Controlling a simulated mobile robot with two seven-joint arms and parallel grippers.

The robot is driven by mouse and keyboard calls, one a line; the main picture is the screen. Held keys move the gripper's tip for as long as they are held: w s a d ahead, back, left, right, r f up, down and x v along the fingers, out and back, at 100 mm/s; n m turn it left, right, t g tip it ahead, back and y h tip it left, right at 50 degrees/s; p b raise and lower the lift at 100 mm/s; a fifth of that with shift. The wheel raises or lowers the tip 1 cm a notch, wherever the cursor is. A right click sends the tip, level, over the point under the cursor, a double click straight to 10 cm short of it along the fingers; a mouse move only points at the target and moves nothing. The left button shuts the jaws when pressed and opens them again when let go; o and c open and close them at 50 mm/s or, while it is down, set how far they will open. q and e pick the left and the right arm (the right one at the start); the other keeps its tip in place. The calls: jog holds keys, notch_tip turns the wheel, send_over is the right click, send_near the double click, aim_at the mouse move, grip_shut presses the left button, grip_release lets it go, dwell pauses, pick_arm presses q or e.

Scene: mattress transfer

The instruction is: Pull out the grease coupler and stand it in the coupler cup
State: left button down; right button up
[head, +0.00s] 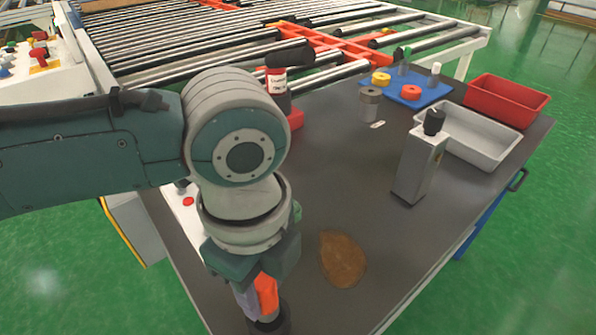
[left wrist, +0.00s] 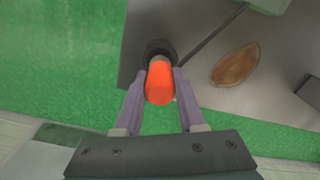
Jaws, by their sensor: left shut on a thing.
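The orange grease coupler (head: 265,292) is between the fingers of my left gripper (head: 258,300), low in the head view at the near part of the table. In the left wrist view, the coupler (left wrist: 159,84) sits between both purple-grey fingers, which are shut on it. A dark round holder or cup (head: 272,320) is at the coupler's lower end; it also shows in the left wrist view (left wrist: 157,48). I cannot tell whether the coupler is still seated in it. A grey metal cup-like cylinder (head: 370,103) stands farther back. My right gripper is not in view.
A brown oval patch (head: 342,258) lies right of my left gripper. A pale box with a black knob (head: 418,165), a grey bin (head: 470,145), a red bin (head: 508,98) and a blue peg board (head: 408,90) stand farther right. A labelled bottle (head: 278,85) stands behind my arm.

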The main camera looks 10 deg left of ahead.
aim_at(265, 304)
pick_arm(q)
jog(key=shift+f, duration=0.25)
jog(key=shift+p, duration=0.7)
dwell(1.4)
jog(key=shift+f+b, duration=1.6)
jog(key=shift+f, duration=0.45)
jog(key=shift+c, duration=2.1)
grip_release()
notch_tip(265, 304, up, 10)
jog(key=shift+p, duration=1.25)
